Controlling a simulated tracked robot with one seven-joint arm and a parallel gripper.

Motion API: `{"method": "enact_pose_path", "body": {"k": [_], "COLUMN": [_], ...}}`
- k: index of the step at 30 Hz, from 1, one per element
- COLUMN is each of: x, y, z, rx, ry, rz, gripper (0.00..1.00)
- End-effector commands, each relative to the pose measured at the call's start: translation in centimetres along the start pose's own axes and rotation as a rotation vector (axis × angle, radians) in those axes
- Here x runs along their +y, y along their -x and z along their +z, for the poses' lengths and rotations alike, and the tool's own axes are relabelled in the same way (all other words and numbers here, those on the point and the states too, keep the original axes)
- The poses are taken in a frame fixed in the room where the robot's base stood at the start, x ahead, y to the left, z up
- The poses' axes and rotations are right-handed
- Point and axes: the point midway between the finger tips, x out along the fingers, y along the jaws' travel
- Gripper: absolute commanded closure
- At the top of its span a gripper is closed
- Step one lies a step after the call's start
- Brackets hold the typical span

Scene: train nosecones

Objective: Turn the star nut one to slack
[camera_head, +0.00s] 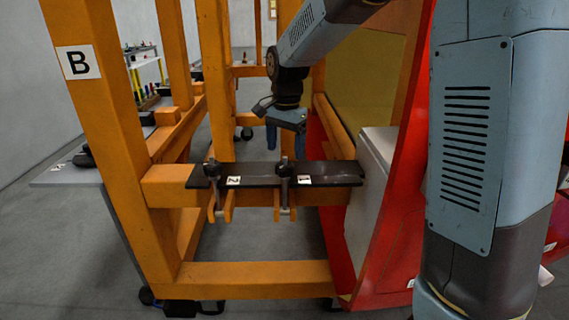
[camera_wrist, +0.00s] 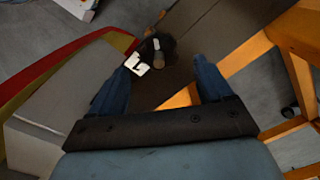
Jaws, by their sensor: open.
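Star nut one (camera_head: 285,167) is a dark knob on the black bar (camera_head: 333,172), beside the white label 1 (camera_head: 304,180). A second star nut (camera_head: 212,169) stands to its left, beside label 2 (camera_head: 233,181). My gripper (camera_head: 285,147) is open and empty, fingers pointing down, close to nut one in the head view. In the wrist view my gripper (camera_wrist: 161,64) has its two blue fingers apart. A dark star nut (camera_wrist: 159,47) shows just beyond the fingertips, between their lines, with a white label (camera_wrist: 137,65) beside it. I see no contact.
The bar lies across an orange frame (camera_head: 250,274) marked B (camera_head: 78,62). A red panel (camera_head: 395,245) and a grey block (camera_head: 375,170) stand close on the right. Orange posts rise on the left and behind. Grey floor lies below.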

Motion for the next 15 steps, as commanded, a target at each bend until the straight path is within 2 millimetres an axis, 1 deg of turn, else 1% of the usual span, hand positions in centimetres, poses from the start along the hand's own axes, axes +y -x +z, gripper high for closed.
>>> {"method": "enact_pose_path", "body": {"k": [1, 6, 10, 15], "x": [0.0, 0.1, 0.1, 0.1], "y": [-1.0, -3.5, -4.8, -5.6], "z": [0.0, 0.0, 0.0, 0.0], "rx": [-0.001, 0.000, -0.001, 0.000], "ry": [0.000, 0.001, 0.000, 0.000], "rz": [0.003, 0.002, 0.002, 0.000], "gripper": [0.20, 0.20, 0.20, 0.20]}}
